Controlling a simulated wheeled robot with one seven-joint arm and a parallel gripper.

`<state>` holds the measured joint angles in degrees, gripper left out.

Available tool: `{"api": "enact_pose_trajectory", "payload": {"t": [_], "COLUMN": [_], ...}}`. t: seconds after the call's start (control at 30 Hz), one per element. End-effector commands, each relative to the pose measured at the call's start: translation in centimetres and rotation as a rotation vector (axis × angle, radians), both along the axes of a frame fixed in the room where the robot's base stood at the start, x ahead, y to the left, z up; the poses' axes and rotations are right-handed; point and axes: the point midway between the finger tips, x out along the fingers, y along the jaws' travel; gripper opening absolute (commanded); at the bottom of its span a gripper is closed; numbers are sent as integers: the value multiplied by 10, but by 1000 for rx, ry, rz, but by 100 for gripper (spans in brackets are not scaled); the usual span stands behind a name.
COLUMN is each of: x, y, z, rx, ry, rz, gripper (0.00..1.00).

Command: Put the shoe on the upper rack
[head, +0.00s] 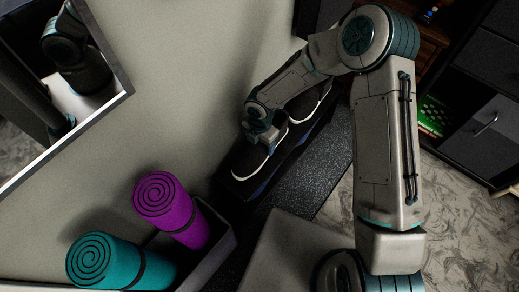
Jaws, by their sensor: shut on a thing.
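My gripper (262,136) is shut on a black shoe with a white sole (253,158). The shoe is over the near end of the dark rack (236,188) along the wall. I cannot tell whether its sole touches the rack's top. Another dark shoe with a white sole (318,104) is farther along the rack, partly hidden by my arm. The gripper's fingers are partly hidden against the shoe. A small blue patch shows below the rack's edge, too dark to make out.
A purple rolled mat (165,200) and a teal rolled mat (105,262) stand in a dark box (222,243) at lower left. A framed mirror (112,95) hangs at upper left. A dark cabinet (482,150) stands at right. Marbled floor (465,245) is clear at lower right.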

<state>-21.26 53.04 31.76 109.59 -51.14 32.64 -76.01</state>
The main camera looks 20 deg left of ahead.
Motion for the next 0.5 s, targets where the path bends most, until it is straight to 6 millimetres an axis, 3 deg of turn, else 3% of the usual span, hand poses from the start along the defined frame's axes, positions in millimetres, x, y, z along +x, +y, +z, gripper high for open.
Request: {"api": "enact_pose_trajectory", "payload": {"t": [0.33,0.5], "x": [0,1], "y": [3,3], "z": [-40,-41], "rx": [0,1], "ry": [0,-1], "rz": [0,-1], "gripper": [42,42]}}
